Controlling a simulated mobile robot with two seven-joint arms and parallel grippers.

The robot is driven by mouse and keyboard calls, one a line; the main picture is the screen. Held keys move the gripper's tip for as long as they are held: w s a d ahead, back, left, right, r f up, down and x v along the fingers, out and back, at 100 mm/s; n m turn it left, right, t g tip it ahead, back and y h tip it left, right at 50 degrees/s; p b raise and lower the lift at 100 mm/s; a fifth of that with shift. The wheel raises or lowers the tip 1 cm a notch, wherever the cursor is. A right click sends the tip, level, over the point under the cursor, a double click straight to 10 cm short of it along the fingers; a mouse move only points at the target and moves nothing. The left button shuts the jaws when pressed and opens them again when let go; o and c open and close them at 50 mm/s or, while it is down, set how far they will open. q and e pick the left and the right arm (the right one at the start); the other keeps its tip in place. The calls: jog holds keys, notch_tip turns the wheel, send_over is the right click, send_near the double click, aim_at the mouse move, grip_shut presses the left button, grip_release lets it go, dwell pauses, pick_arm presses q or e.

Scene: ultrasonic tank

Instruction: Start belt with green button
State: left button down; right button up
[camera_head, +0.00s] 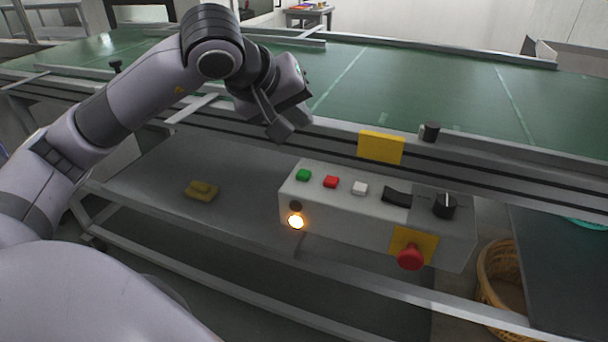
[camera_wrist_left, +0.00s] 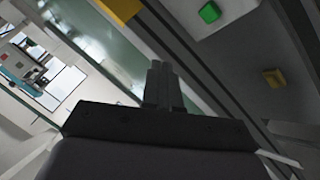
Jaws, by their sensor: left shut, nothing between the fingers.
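The green button (camera_head: 303,175) is at the left end of the top of a grey control box (camera_head: 350,222). My left gripper (camera_head: 283,131) is shut and empty. In the head view it shows above and a little left of the green button, in front of the belt's edge, apart from the button. The left wrist view shows the shut fingers (camera_wrist_left: 163,84) in the middle and the green button (camera_wrist_left: 209,12) at the top right. The green belt (camera_head: 420,85) runs across behind the box. My right gripper is not in view.
Beside the green button are a red button (camera_head: 331,182), a white button (camera_head: 360,188), a black rocker and a black knob (camera_head: 444,205). A red emergency stop (camera_head: 410,257) and a lit orange lamp (camera_head: 295,222) are on the front. A yellow block (camera_head: 201,190) lies left; a basket (camera_head: 503,277) stands right.

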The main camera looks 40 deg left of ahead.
aim_at(300, 175)
pick_arm(q)
notch_tip(300, 175, down, 8)
jog(key=b, duration=0.5)
jog(key=shift+r+b, duration=0.15)
jog(key=shift+b, duration=0.25)
dwell(0.5)
dwell(0.9)
jog(key=shift+f+b, duration=0.4)
jog(key=shift+b, duration=0.05)
